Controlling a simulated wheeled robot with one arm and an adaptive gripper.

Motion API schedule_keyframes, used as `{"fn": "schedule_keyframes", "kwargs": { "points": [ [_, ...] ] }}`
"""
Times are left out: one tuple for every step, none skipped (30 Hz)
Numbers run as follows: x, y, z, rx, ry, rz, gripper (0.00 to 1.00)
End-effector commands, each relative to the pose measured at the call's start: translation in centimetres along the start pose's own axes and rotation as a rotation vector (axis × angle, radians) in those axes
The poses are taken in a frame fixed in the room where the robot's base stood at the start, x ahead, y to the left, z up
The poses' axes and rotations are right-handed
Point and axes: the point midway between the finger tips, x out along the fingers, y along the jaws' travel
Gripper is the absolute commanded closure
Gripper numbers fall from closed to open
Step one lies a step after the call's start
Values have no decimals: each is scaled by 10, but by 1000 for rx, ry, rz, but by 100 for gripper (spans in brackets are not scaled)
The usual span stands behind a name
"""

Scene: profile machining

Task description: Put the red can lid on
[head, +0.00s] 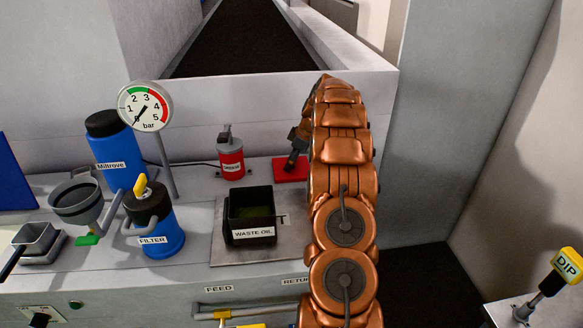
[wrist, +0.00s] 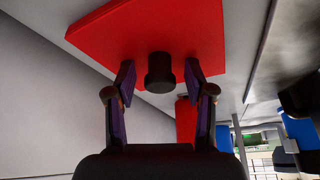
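A flat red square piece (head: 291,169) lies on the bench top, partly behind my arm. In the wrist view the red piece (wrist: 190,35) has a short black cylinder (wrist: 160,73) standing out from it. I cannot tell whether the cylinder is a knob of this piece or a separate cap. My gripper (head: 297,150) is over the red piece. In the wrist view my gripper (wrist: 159,74) is open, with a finger on each side of the cylinder and gaps showing.
A black waste oil box (head: 252,236) sits on a metal plate in front. A blue filter (head: 155,228), a blue can with black top (head: 113,148), a funnel (head: 77,203) and a pressure gauge (head: 145,107) stand left. A wall rises behind the bench.

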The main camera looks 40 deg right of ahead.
Motion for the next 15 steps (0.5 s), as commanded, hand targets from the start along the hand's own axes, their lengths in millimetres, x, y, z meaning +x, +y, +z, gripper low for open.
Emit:
{"fn": "schedule_keyframes", "kwargs": {
  "points": [
    [0,0,0,0,0,0,53],
    [0,0,0,0,0,0,56],
    [0,0,0,0,0,0,60],
    [0,0,0,0,0,0,64],
    [0,0,0,0,0,0,67],
    [0,0,0,0,0,0,71],
    [0,0,0,0,0,0,74],
    [0,0,0,0,0,0,77],
    [0,0,0,0,0,-1,81],
    [0,0,0,0,0,-1,84],
    [0,0,0,0,0,-1,88],
    [1,0,0,0,0,-1,92],
    [1,0,0,0,0,-1,95],
    [1,0,0,0,-1,-1,98],
    [1,0,0,0,-1,-2,100]
  ]
}}
